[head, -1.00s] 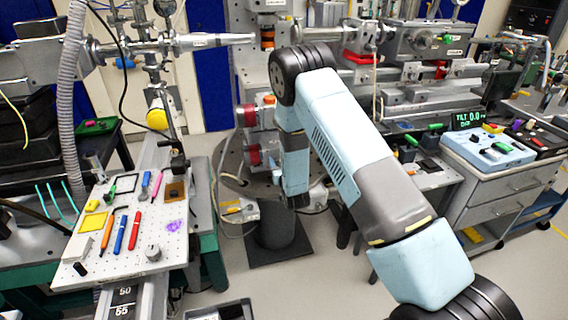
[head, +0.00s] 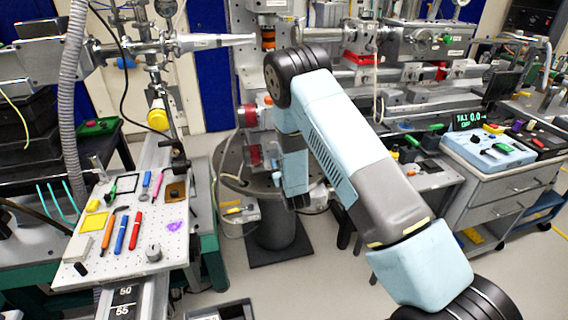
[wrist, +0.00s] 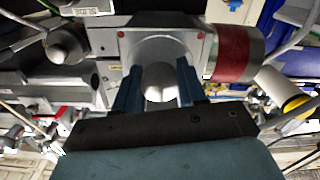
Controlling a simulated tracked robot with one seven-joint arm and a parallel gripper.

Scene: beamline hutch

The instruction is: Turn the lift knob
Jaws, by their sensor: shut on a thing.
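In the wrist view, the lift knob (wrist: 159,83), a pale silvery rounded knob, sits in front of a grey housing (wrist: 113,45) with small red dots on its face. No label on the knob can be read. My gripper (wrist: 158,90) has its two blue fingers on either side of the knob and is shut on it. In the head view, my arm hides the knob and the gripper fingers; my wrist hangs in front of the central stand, beside two red-ended cylinders.
A red-banded cylinder (wrist: 232,52) is close right of the fingers. In the head view, a pegboard table (head: 103,268) with pens and small tools stands left. A blue control box (head: 487,150) rests on the right cabinet. Open floor (head: 345,285) shows in front.

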